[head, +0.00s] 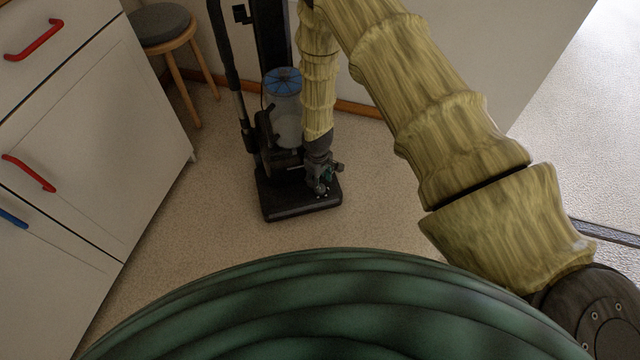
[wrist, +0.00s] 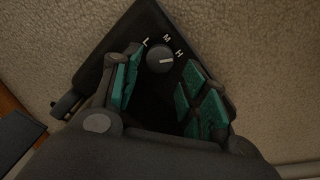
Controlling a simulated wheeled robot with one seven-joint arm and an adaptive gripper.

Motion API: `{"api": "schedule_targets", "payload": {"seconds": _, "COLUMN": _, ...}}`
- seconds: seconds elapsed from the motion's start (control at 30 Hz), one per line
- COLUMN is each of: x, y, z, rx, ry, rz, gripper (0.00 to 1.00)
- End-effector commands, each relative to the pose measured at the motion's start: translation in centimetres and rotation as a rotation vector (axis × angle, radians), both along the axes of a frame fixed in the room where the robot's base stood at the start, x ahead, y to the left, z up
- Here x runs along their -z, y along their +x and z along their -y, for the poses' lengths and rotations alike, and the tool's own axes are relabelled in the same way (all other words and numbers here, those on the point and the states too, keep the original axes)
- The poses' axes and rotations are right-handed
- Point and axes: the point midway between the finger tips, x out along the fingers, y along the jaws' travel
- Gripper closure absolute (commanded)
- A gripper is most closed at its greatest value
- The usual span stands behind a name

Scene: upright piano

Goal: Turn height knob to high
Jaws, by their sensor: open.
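The height knob (wrist: 160,59) is a small round dark grey dial on the black vacuum head (wrist: 150,20), marked L, M and H from left to right. Its pale pointer line lies toward the right, roughly to the H side; I cannot tell if it sits exactly on H. My gripper (wrist: 163,66) is open, with teal pads on both sides of the knob in the picture. I cannot tell if either pad touches it. In the head view my gripper (head: 322,183) is low over the upright vacuum's base (head: 290,207), and the knob is hidden there.
The vacuum's clear bin (head: 284,105) and its black body rise behind my gripper, close to my arm. A white cabinet (head: 90,130) with red handles stands at left, with a round stool (head: 160,25) behind it. Carpet (head: 215,215) around the vacuum base is clear.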

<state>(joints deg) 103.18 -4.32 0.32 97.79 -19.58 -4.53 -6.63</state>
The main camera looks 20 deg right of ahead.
Motion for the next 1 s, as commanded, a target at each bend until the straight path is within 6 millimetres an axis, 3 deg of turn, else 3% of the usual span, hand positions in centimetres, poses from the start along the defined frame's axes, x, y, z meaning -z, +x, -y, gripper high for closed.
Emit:
{"api": "schedule_targets", "payload": {"seconds": 0.2, "x": -3.4, "y": 0.0, "z": -0.1, "rx": 0.001, "ry": 0.000, "rz": 0.000, "gripper": 0.56}}
{"api": "schedule_targets", "payload": {"seconds": 0.5, "x": -6.3, "y": -0.1, "z": -0.2, "rx": 0.000, "ry": 0.001, "rz": -0.001, "gripper": 0.56}}
{"api": "schedule_targets", "payload": {"seconds": 1.0, "x": -6.8, "y": -0.2, "z": -0.3, "rx": 0.000, "ry": 0.000, "rz": -0.001, "gripper": 0.56}}
